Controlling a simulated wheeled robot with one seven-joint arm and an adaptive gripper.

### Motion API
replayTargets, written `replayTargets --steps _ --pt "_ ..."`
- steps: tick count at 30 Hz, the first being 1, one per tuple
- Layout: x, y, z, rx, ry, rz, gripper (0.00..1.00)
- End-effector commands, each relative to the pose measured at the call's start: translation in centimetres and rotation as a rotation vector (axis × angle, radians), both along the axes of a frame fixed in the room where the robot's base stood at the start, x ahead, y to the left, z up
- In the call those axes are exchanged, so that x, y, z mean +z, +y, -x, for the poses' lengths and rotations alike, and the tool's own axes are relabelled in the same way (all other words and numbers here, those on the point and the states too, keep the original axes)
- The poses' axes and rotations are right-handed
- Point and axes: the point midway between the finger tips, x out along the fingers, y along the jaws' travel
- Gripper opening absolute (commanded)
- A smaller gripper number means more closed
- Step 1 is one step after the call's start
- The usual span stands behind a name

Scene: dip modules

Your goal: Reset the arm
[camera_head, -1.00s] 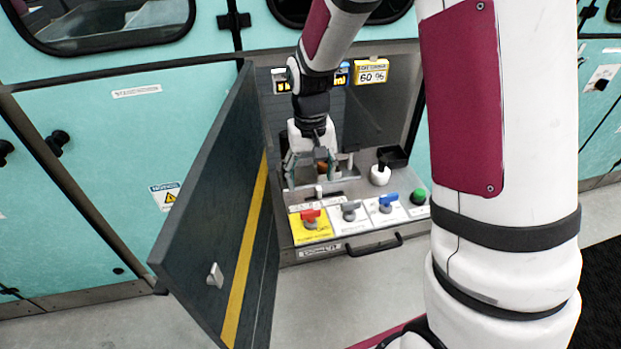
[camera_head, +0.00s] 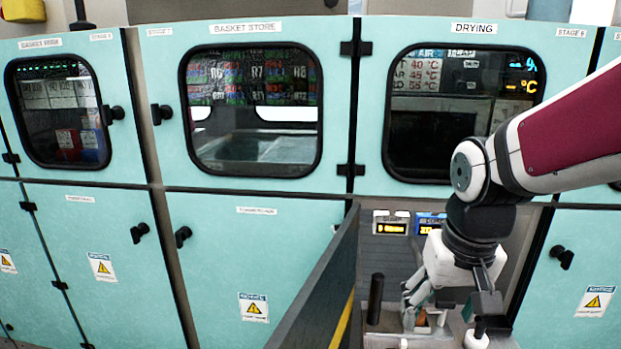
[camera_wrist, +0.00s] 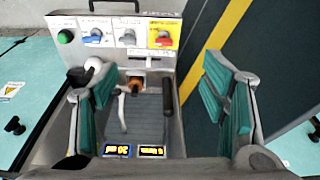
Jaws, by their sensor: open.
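My gripper (camera_head: 418,308) hangs inside the open lower cabinet bay under the DRYING window in the head view. In the wrist view my gripper (camera_wrist: 158,88) has its green-padded fingers spread wide, with nothing held between them. Beyond the fingers an orange-brown knob (camera_wrist: 136,84) and a black upright handle (camera_wrist: 168,96) stand in the bay. The black handle also shows in the head view (camera_head: 375,298), left of my gripper. My arm comes in from the right and bends down at the elbow.
The open dark door (camera_head: 325,290) with a yellow stripe stands close left of the bay; it is right of my fingers in the wrist view (camera_wrist: 265,60). A control panel carries a green button (camera_wrist: 65,36), blue knob (camera_wrist: 97,36) and red knob (camera_wrist: 164,38). Lit displays (camera_head: 390,228) hang at the back.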

Motion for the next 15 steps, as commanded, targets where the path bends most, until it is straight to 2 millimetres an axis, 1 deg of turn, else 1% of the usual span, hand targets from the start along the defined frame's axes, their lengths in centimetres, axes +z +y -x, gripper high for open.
replayTargets --steps 1,6,9,12,15 --pt "1.7 0.0 1.7 0.005 -0.025 0.002 0.67" --pt "5.0 0.0 6.8 0.026 -0.085 0.005 0.67" --pt "6.3 -0.1 9.8 0.038 -0.118 0.007 0.67" --pt "7.2 0.0 12.2 0.049 -0.147 0.009 0.67" --pt "7.6 0.0 14.0 0.057 -0.167 0.009 0.67"
